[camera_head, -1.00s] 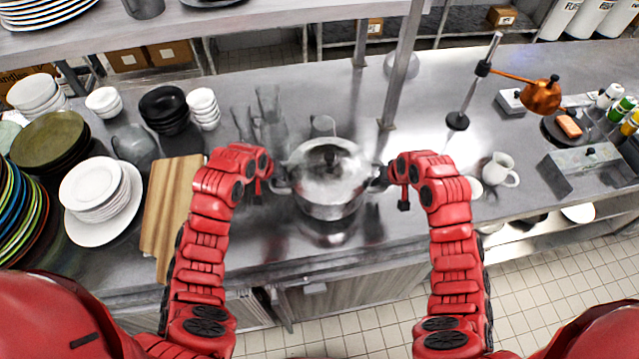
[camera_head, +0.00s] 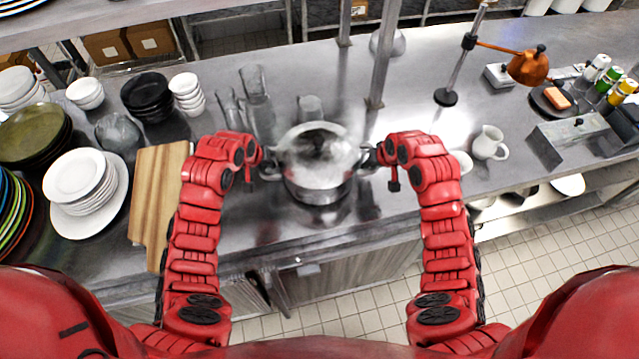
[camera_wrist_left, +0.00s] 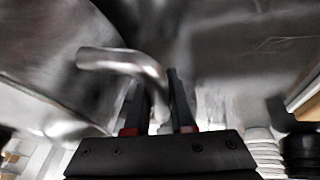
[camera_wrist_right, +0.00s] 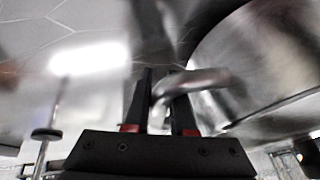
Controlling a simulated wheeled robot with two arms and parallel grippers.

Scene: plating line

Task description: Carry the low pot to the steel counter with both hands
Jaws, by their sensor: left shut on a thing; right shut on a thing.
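My right gripper (camera_head: 370,163) is shut on the other handle, which shows in the right wrist view (camera_wrist_right: 195,82). My fingertips are partly hidden in the head view.
A wooden board (camera_head: 158,195) and stacked white plates (camera_head: 80,178) lie to the left. Glasses (camera_head: 257,95) stand behind the pot. A steel post (camera_head: 382,60) rises behind it to the right. A white jug (camera_head: 489,143) and copper lamp (camera_head: 528,66) are at the right.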

